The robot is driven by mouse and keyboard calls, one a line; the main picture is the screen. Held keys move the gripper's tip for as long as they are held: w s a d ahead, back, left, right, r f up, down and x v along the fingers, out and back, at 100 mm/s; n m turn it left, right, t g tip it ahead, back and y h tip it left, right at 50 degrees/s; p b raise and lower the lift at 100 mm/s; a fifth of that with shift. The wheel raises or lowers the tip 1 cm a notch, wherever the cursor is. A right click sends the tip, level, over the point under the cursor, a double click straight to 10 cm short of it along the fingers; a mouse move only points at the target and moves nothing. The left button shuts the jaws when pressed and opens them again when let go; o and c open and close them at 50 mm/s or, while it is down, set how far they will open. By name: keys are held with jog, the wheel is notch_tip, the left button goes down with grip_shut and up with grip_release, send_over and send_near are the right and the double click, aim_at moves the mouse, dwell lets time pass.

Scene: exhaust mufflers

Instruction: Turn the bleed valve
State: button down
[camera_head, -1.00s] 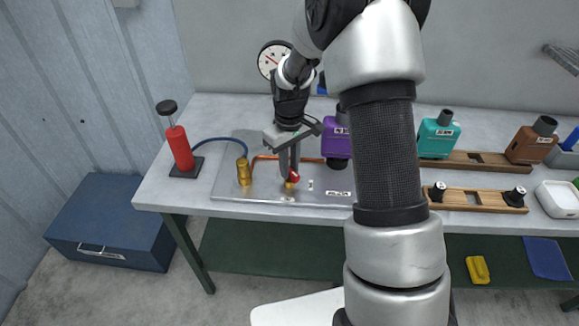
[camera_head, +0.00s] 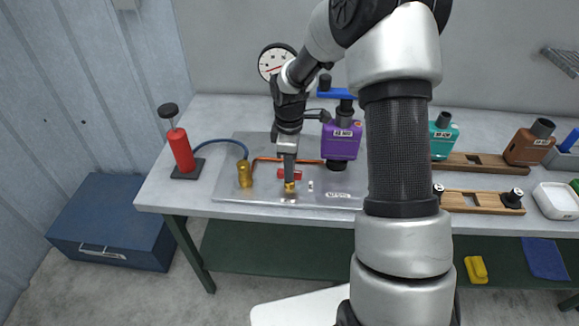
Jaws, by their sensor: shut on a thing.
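The bleed valve has a red handle (camera_head: 297,175) on a small brass body (camera_head: 290,187), near the front of a clear plate (camera_head: 228,190) on the bench. The handle lies roughly left to right in the picture. My gripper (camera_head: 289,177) points down from above and is shut on the middle of the red handle. Its fingers hide that middle part, and both handle ends show beside them. A round gauge (camera_head: 273,60) with a red needle stands behind my wrist.
A red hand pump (camera_head: 180,150) stands left, with a blue hose to a brass fitting (camera_head: 245,174). A purple block (camera_head: 341,141) with a blue lever is just right of my gripper. Teal (camera_head: 440,140) and brown (camera_head: 527,145) blocks and wooden racks lie farther right.

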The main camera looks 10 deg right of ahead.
jog(key=shift+n, duration=0.3)
jog(key=c, duration=1.6)
grip_release()
jog(key=shift+c, duration=0.2)
jog(key=shift+r, duration=0.15)
notch_tip(320, 180, up, 17)
jog(key=p, duration=0.1)
jog(key=shift+r, duration=0.15)
jog(key=s+r+m+t+p, duration=0.2)
jog(key=s+r+m, duration=0.5)
jog(key=s, duration=0.5)
jog(key=s+r+m+t+p, duration=0.2)
jog(key=s+r+m, duration=0.5)
jog(key=s, duration=0.6)
jog(key=shift+m+t, duration=0.3)
jog(key=shift+t, duration=0.5)
